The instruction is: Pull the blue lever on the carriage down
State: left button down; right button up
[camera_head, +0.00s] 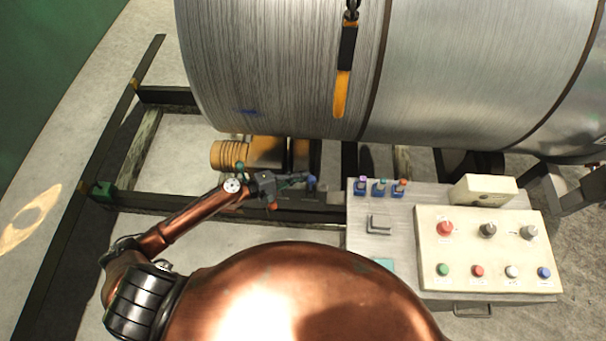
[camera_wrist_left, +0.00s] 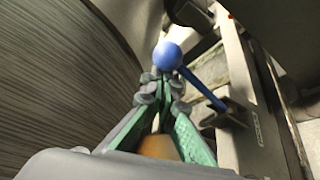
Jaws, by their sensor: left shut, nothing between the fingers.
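The blue lever (camera_wrist_left: 200,88) shows in the left wrist view as a thin blue rod with a round blue knob (camera_wrist_left: 168,56), rising from a bracket on the carriage (camera_wrist_left: 238,112). In the head view its knob (camera_head: 311,181) is a small blue spot beside the fingertips. My left gripper (camera_head: 303,178) is shut and empty, its fingertips close to the knob. In the left wrist view the green fingers (camera_wrist_left: 163,84) converge just below the knob in the picture; I cannot tell whether they touch it. My right gripper is not in view.
A large metal drum (camera_head: 280,70) lies behind my left gripper. A control panel (camera_head: 485,255) with buttons and knobs stands at the right. A yellow-handled pendant (camera_head: 342,92) hangs before the drum. Dark frame rails (camera_head: 150,200) run around the carriage.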

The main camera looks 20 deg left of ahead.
pick_arm(q)
jog(key=shift+s+d+f, duration=0.1)
jog(key=shift+s+d, duration=0.05)
jog(key=shift+s, duration=0.35)
jog(key=shift+s+d+f, duration=0.1)
jog(key=shift+s, duration=0.35)
